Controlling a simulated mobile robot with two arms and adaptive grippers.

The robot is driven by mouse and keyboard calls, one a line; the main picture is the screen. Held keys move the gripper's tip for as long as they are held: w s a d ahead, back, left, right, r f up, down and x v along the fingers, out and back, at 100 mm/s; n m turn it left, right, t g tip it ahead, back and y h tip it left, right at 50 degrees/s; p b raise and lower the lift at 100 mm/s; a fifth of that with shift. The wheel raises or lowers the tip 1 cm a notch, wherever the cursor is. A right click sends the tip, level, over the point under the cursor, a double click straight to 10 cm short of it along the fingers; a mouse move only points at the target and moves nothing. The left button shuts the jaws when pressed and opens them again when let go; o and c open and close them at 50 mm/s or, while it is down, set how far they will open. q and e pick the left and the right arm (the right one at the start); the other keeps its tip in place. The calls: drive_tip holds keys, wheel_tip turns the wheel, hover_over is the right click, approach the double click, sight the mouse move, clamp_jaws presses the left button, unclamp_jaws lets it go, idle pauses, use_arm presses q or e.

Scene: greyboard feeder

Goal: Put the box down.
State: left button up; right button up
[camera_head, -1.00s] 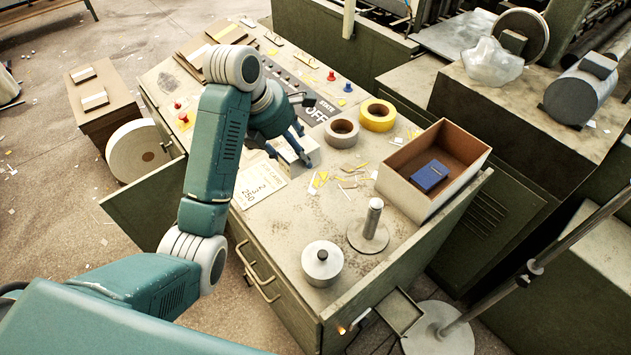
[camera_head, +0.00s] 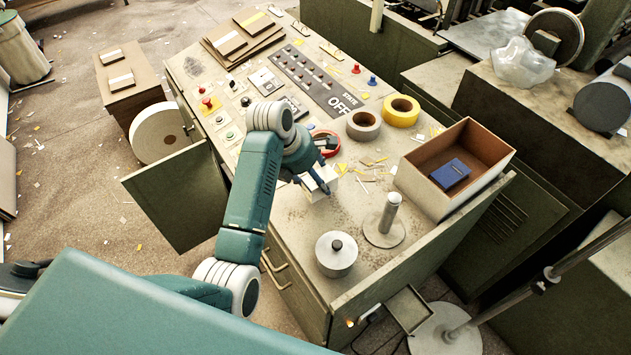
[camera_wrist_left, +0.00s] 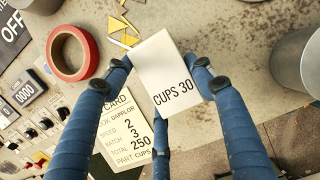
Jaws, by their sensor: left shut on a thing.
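The box (camera_wrist_left: 165,72) is small and white with "CUPS 30" printed on it. In the left wrist view it sits between the blue fingers of my left gripper (camera_wrist_left: 162,68), which is shut on it. In the head view the box (camera_head: 312,189) is partly hidden by the fingers of my left gripper (camera_head: 317,181), over the worktop between the red tape roll and the lidded metal pot. I cannot tell whether its underside touches the worktop. My right gripper is in neither view.
A red tape roll (camera_head: 325,144), grey tape roll (camera_head: 363,126) and yellow tape roll (camera_head: 401,111) lie behind. A metal spindle (camera_head: 389,218), lidded pot (camera_head: 336,253) and open crate (camera_head: 428,191) holding a blue box stand to the right. A printed card (camera_wrist_left: 115,143) lies beside the box.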

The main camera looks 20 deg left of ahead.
use_arm(q)
wheel_tip(320, 180, down, 2)
drive_tip(key=shift+f, duration=0.45)
drive_tip(key=o, duration=1.2)
drive_tip(key=shift+o, duration=0.2)
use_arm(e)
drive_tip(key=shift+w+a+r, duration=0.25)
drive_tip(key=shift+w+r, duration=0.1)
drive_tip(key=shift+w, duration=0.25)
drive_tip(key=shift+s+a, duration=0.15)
